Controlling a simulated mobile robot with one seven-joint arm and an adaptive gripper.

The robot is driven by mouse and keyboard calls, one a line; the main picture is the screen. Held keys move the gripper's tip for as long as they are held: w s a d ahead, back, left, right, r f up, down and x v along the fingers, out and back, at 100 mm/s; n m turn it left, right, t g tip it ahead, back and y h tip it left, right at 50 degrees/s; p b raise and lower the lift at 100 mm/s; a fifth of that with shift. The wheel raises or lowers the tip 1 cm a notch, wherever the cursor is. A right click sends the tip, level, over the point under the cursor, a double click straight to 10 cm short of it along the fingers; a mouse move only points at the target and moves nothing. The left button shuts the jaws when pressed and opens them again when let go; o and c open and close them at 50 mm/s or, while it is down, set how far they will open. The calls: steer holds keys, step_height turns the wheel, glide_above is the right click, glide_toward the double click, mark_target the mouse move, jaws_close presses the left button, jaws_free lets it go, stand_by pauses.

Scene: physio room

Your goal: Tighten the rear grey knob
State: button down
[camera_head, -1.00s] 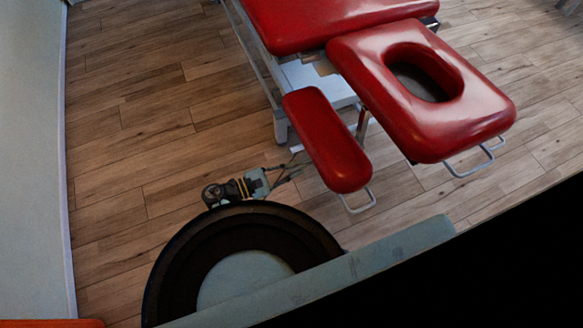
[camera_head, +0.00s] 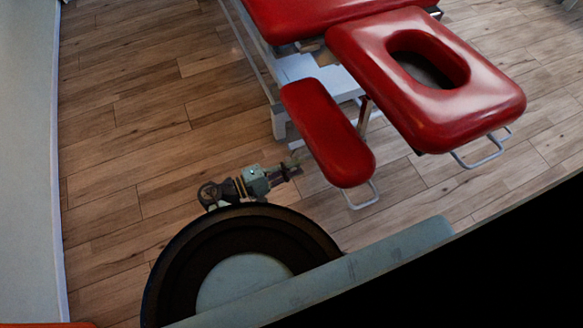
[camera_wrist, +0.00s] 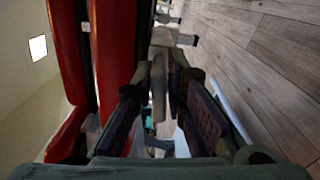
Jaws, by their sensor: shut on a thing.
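My gripper (camera_head: 297,169) reaches to the left side of the red armrest pad (camera_head: 328,132) of the treatment table, below the main red cushions. In the wrist view my gripper (camera_wrist: 160,80) has its two dark fingers drawn in on a small grey part between them, which I take for the grey knob (camera_wrist: 158,92). The knob is narrow and dim there, and the fingers partly cover it. In the head view the knob cannot be made out at the fingertips. Whether it is the rear one cannot be told from these views.
The headrest cushion (camera_head: 440,108) with its oval hole juts out to the right, with a metal handle (camera_head: 483,152) at its edge. Another metal handle (camera_head: 363,198) is at the armrest's end. The table's white frame (camera_head: 298,72) is close by. Wooden floor (camera_head: 130,130) to the left is clear.

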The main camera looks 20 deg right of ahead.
steer(key=shift+w+m+b, duration=0.15)
steer(key=shift+m+b, duration=0.2)
steer(key=shift+m, duration=0.35)
steer(key=c, duration=1.7)
jaws_free()
steer(key=shift+o, duration=0.2)
steer(key=a, duration=0.7)
steer(key=shift+s+a, duration=0.25)
steer(key=shift+a, duration=0.05)
